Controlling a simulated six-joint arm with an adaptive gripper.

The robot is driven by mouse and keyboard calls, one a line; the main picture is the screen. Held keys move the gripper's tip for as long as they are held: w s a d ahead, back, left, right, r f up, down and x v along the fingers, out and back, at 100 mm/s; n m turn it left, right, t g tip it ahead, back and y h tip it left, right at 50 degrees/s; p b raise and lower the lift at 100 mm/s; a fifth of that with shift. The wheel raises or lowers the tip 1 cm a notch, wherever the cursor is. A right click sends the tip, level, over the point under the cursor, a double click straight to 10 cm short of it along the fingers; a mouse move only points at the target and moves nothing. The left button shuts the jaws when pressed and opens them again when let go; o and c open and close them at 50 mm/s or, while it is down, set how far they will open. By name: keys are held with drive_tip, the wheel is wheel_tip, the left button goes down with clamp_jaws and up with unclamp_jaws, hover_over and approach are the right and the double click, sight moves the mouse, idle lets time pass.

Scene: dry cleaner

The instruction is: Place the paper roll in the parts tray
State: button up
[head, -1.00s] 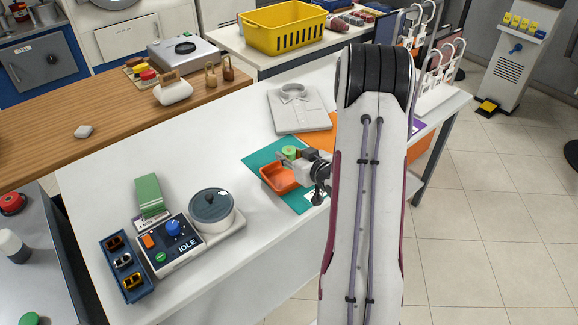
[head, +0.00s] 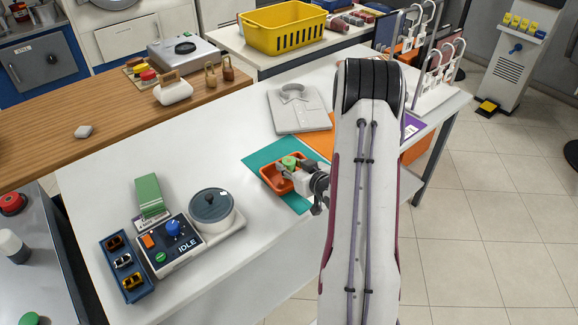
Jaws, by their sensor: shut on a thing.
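The parts tray is a small orange tray (head: 268,174) on a teal mat (head: 257,160) on the white table. My gripper (head: 291,168) is over the tray and looks shut on a green roll (head: 288,161), which I take as the paper roll. The roll shows at the tray's far side, at or just above its rim. I cannot tell whether it touches the tray floor. My gripper and wrist hide part of the tray's right side.
A folded grey shirt (head: 297,108) lies behind the tray. A control box (head: 170,244), a round lidded pot (head: 211,206), a green stack (head: 149,195) and a blue tray (head: 127,266) stand at the left. The white table between them and the mat is clear.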

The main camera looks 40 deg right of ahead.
drive_tip(key=shift+f, duration=0.4)
drive_tip(key=o, duration=1.1)
drive_tip(key=shift+r, duration=0.2)
drive_tip(key=v, duration=1.2)
drive_tip(key=shift+f, duration=0.1)
